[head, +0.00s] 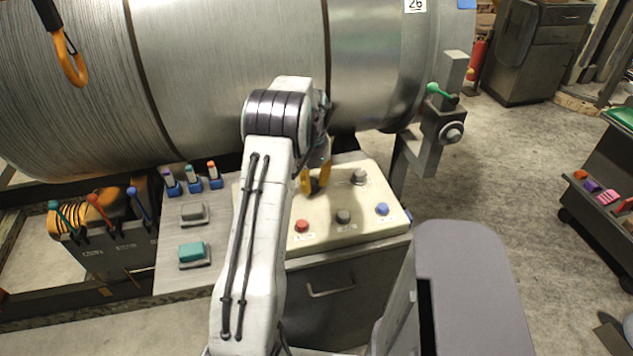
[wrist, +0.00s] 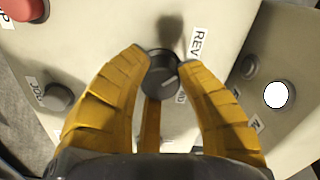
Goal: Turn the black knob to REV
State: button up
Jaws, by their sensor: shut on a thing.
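The black knob (wrist: 158,74) shows in the wrist view between the yellow fingers of my gripper (wrist: 164,62), which are shut on it from both sides. In the head view my gripper (head: 315,182) points down at the cream control panel (head: 324,205); the knob is hidden there.
A red button (head: 302,226), a grey button (head: 343,216) and a blue button (head: 382,209) sit on the panel near my gripper. Several coloured toggles and a teal button (head: 193,252) are to the left. A large metal drum (head: 230,60) fills the space behind.

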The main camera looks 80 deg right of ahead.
jog(key=shift+a+f, duration=0.2)
jog(key=o, duration=1.2)
jog(key=shift+r, duration=0.15)
jog(key=shift+d, duration=0.1)
jog(key=shift+m, duration=0.3)
